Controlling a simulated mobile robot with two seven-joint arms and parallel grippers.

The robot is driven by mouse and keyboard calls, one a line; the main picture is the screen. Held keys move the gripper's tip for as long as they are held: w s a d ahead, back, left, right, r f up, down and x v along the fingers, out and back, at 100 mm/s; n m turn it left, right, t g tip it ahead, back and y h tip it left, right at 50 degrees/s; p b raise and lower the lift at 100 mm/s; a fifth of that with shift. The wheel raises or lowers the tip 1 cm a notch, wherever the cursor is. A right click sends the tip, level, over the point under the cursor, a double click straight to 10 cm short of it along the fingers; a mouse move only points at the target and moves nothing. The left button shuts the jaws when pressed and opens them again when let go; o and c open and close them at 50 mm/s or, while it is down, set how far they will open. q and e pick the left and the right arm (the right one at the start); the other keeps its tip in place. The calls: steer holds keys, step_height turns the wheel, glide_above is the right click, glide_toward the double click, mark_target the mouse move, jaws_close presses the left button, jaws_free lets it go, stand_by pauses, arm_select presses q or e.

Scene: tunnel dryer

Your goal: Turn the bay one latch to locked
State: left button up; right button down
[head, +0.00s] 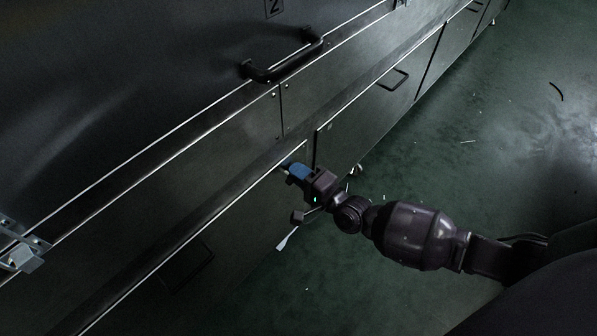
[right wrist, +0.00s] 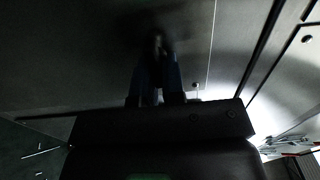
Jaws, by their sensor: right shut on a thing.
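My right gripper (head: 291,172) has blue fingertips and is at the dark lower panel, just left of a vertical panel seam. It is shut on a small part there, which I take to be the bay one latch; the fingers hide most of it. In the right wrist view the blue fingers (right wrist: 156,82) are close together around a dark, blurred shape (right wrist: 156,42) against the grey panel. I cannot tell the latch's angle. My left gripper is in neither view.
A dark bar handle (head: 283,68) is on the upper panel near a "2" label (head: 273,7). A metal bracket (head: 22,257) is at the far left. A thin handle (head: 393,80) is on the lower panel. The green floor (head: 470,170) at right is mostly clear, with small scraps.

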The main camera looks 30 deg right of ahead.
steer(key=c, duration=1.2)
jaws_free()
steer(key=shift+s, duration=0.1)
arm_select(q)
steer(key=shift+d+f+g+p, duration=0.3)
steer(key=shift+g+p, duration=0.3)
steer(key=shift+p, duration=0.45)
arm_select(e)
steer(key=shift+v, duration=5.3)
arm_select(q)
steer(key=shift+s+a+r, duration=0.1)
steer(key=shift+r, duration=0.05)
